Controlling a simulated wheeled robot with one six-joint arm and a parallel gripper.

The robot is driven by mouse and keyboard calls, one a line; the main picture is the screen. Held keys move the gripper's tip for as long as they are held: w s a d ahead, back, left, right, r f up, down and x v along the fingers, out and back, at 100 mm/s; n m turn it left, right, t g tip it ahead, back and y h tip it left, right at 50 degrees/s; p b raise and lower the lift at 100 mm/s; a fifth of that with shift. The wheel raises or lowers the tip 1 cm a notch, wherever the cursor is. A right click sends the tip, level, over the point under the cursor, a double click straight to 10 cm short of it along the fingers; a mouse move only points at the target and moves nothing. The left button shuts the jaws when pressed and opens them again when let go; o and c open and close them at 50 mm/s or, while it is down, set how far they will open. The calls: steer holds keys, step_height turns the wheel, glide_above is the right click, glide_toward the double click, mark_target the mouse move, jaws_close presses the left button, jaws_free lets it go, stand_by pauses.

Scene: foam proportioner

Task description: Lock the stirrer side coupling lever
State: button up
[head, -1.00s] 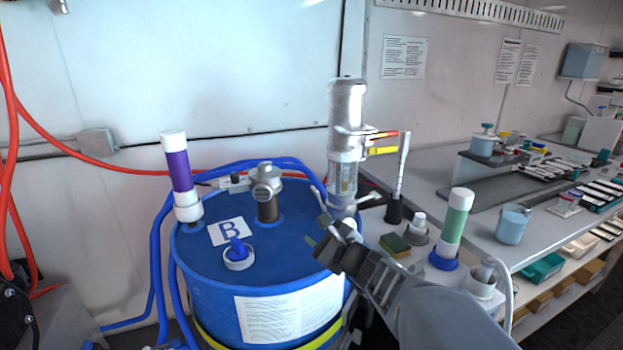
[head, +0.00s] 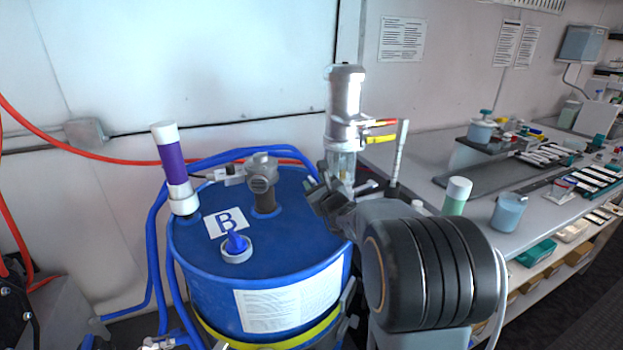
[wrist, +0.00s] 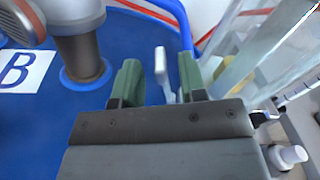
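The stirrer (head: 345,105), a silver cylinder with a clear lower section, stands upright at the right rear of the blue drum (head: 200,255). A light grey coupling lever (wrist: 161,66) shows in the wrist view, its upper end between my gripper's (wrist: 159,82) two green fingertips. The fingers are apart, with a visible gap to the lever on the left; contact on the right is unclear. In the head view my gripper (head: 322,192) is beside the stirrer's base, above the drum's lid. My wrist and gripper hide the coupling there.
A grey fitting (head: 262,180) rises from the lid left of my gripper; its brown pipe also shows in the wrist view (wrist: 82,55). A purple tube (head: 172,165) stands at the lid's left. Blue hoses run behind. A bench (head: 430,160) lies right.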

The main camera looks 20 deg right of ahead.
steer(key=shift+w, duration=1.35)
steer(key=shift+c, duration=0.3)
jaws_close()
